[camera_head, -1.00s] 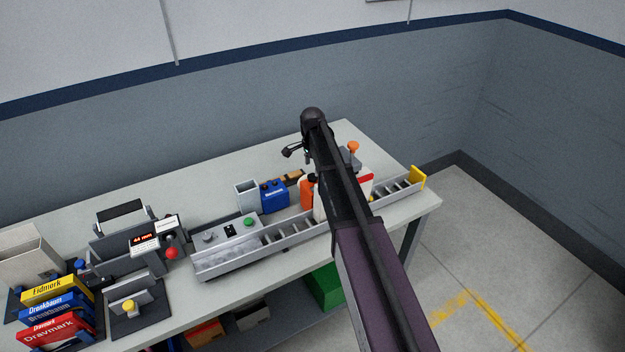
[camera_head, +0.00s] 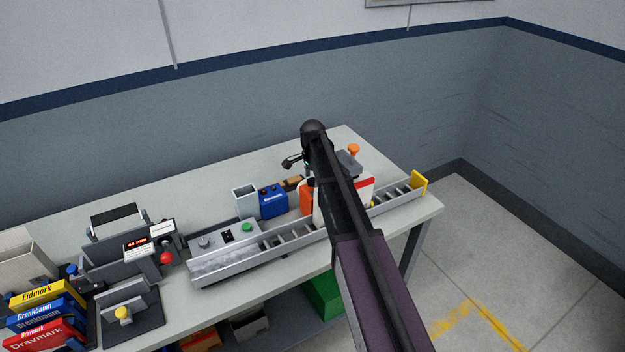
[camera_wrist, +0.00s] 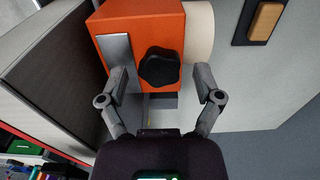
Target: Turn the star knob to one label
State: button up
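The star knob (camera_wrist: 159,67) is a black lobed knob on the face of an orange box (camera_wrist: 140,22), seen in the wrist view. My gripper (camera_wrist: 161,80) is open, with one finger on each side of the knob's lower part; I cannot tell whether either finger touches it. No label can be read around the knob. In the head view, part of the orange box (camera_head: 306,200) shows left of my arm. The knob is hidden there, and my gripper's end (camera_head: 292,163) shows only partly behind my arm.
A conveyor-like rail (camera_head: 225,270) runs along the bench front to a yellow end plate (camera_head: 419,181). A blue box (camera_head: 273,202) stands left of the orange box. A dark-sided panel (camera_wrist: 65,65) is close to the left finger. The bench's back strip (camera_head: 200,188) is clear.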

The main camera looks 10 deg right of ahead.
jog(key=c, duration=0.9)
jog(key=shift+c, duration=0.2)
jog(key=shift+m, duration=0.4)
jog(key=m, duration=0.8)
jog(key=shift+a, duration=0.1)
jog(key=m, duration=0.4)
jog(key=shift+m, duration=2.5)
